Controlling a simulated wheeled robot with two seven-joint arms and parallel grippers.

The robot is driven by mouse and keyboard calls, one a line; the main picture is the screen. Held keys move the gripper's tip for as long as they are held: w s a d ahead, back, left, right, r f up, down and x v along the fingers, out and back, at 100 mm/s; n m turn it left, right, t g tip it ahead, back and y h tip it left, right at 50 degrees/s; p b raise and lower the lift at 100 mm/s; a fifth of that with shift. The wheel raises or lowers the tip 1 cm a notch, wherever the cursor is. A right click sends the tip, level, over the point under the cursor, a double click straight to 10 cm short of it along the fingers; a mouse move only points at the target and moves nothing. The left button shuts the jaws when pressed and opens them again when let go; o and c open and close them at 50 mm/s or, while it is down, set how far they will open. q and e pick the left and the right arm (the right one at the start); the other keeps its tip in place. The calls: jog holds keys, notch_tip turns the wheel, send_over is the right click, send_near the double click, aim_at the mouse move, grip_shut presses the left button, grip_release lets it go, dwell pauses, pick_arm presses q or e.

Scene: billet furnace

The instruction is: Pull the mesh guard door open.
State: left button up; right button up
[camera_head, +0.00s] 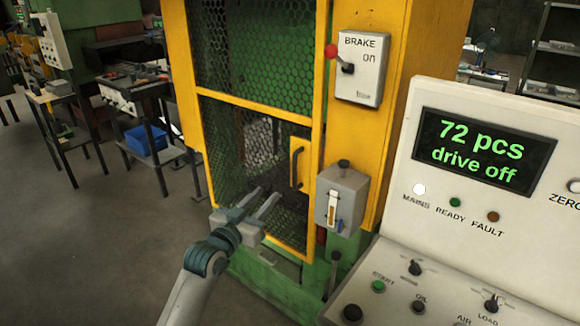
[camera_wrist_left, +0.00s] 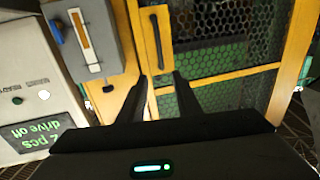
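The mesh guard door (camera_head: 255,105) has a yellow frame and dark hexagonal mesh, and it looks closed against the yellow machine frame. Its dark upright bar handle (camera_head: 298,167) sits on a yellow plate at the door's right side; in the left wrist view the handle (camera_wrist_left: 156,40) is at the top, just beyond the fingertips. My left gripper (camera_head: 265,195) is in front of the lower mesh, left of and below the handle. In the left wrist view its two fingers (camera_wrist_left: 160,80) are spread with nothing between them. My right gripper is not in view.
A grey box with a lever (camera_head: 341,198) is mounted right of the handle, below the BRAKE box (camera_head: 361,68). A control console (camera_head: 470,230) reading "72 pcs drive off" stands at the right. Open floor (camera_head: 100,230) lies at the left, before some work tables.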

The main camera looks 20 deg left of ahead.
aim_at(294, 166)
pick_arm(q)
jog(key=shift+w, duration=0.1)
jog(key=w+p, duration=0.1)
jog(key=w, duration=0.4)
jog(key=w+d+p, duration=0.1)
jog(key=w+p, duration=0.1)
jog(key=w, duration=0.3)
jog(key=w+d+p, duration=0.1)
jog(key=w, duration=0.4)
jog(key=shift+w+d, duration=0.15)
jog(key=shift+w+d+f+p, duration=0.15)
jog(key=shift+w+p, duration=0.25)
jog(key=shift+w, duration=0.5)
grip_shut()
